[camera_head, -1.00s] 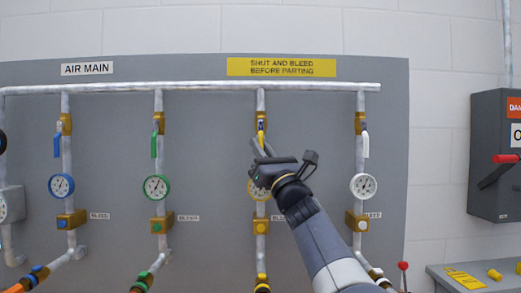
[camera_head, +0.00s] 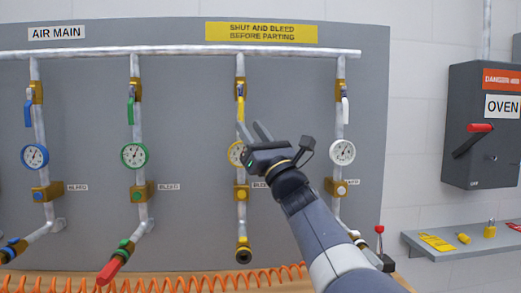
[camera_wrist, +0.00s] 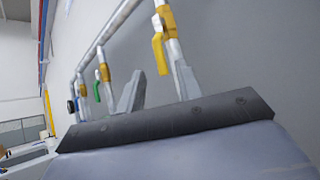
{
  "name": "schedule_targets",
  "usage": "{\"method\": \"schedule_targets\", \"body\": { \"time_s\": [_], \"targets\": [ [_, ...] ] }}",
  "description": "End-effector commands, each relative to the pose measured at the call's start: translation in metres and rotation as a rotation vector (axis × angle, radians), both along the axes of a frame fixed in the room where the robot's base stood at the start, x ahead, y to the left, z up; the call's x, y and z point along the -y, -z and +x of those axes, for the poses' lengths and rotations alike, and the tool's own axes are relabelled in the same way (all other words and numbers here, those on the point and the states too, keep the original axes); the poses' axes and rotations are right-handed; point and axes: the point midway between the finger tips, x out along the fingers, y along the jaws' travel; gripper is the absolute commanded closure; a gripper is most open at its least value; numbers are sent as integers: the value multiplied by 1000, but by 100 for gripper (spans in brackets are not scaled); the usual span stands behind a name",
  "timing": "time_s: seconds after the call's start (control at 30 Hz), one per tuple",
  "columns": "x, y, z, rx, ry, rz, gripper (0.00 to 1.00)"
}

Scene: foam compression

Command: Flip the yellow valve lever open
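The yellow valve lever (camera_head: 240,106) hangs down along its brass valve, on the pipe under the yellow sign. In the wrist view the yellow lever (camera_wrist: 158,53) also points down, just beyond the gap between my fingers. My gripper (camera_head: 253,128) is open, its two fingers spread and pointing up toward the lever from below and to the right. The wrist view shows the empty gap of my gripper (camera_wrist: 157,82). The fingertips look apart from the lever. My gripper partly hides the yellow gauge (camera_head: 235,153).
A green lever (camera_head: 131,110) and a blue lever (camera_head: 28,113) hang on pipes to the left, a white lever (camera_head: 345,110) to the right. A grey oven box (camera_head: 485,125) and a shelf (camera_head: 470,245) are at the right. An orange coiled hose (camera_head: 170,283) lies below.

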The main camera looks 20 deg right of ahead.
Motion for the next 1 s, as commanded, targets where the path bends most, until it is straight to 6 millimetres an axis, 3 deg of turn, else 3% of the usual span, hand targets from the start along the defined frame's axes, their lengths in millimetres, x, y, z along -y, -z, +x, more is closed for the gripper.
{"method": "schedule_targets", "body": {
  "time_s": [0.13,0.4,0.77,1.0],
  "targets": [
    [8,18,-18,-1,2,1,66],
    [13,30,-33,0,-1,1,66],
    [13,29,-33,0,-1,1,66],
    [6,14,-16,1,-4,0,66]
  ]
}}
